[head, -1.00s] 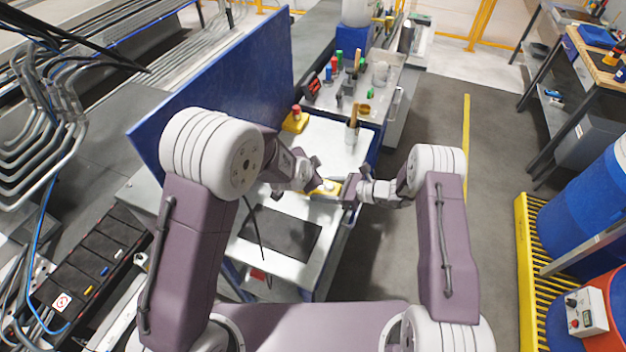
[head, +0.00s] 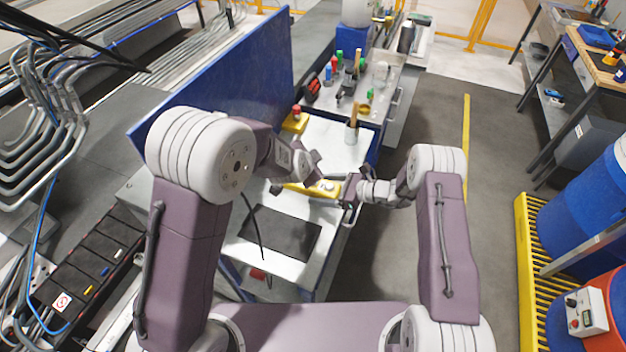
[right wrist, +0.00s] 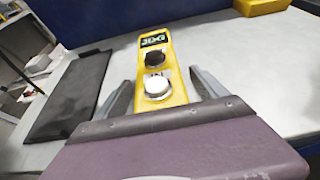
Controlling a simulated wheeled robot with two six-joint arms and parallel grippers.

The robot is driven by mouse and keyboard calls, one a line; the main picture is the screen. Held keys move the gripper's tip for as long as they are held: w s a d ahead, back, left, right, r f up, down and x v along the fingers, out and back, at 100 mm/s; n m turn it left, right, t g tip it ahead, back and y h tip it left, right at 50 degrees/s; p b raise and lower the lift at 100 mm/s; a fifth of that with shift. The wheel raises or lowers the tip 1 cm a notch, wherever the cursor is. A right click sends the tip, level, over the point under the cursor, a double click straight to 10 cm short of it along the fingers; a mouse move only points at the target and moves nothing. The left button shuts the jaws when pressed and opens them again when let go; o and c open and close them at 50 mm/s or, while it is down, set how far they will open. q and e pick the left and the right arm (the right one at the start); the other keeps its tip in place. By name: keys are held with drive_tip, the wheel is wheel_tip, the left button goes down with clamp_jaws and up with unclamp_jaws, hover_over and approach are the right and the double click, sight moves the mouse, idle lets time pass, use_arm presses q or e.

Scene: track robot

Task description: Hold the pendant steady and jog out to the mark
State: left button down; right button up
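The yellow pendant (head: 322,188) lies level over the white tabletop in the head view. In the right wrist view the pendant (right wrist: 157,75) shows a JOG label, a black button and a white button. My right gripper (head: 343,188) is at the pendant's right end. I cannot tell which thing is the mark.
A dark mat (head: 280,233) lies on the white tabletop (head: 325,140). A blue panel (head: 230,80) stands along its left. Right of the table is open floor with a yellow line (head: 466,140), then a yellow grate (head: 535,270) and blue drum (head: 590,205).

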drive_tip(key=v, duration=1.2)
drive_tip(key=shift+w+r, duration=0.1)
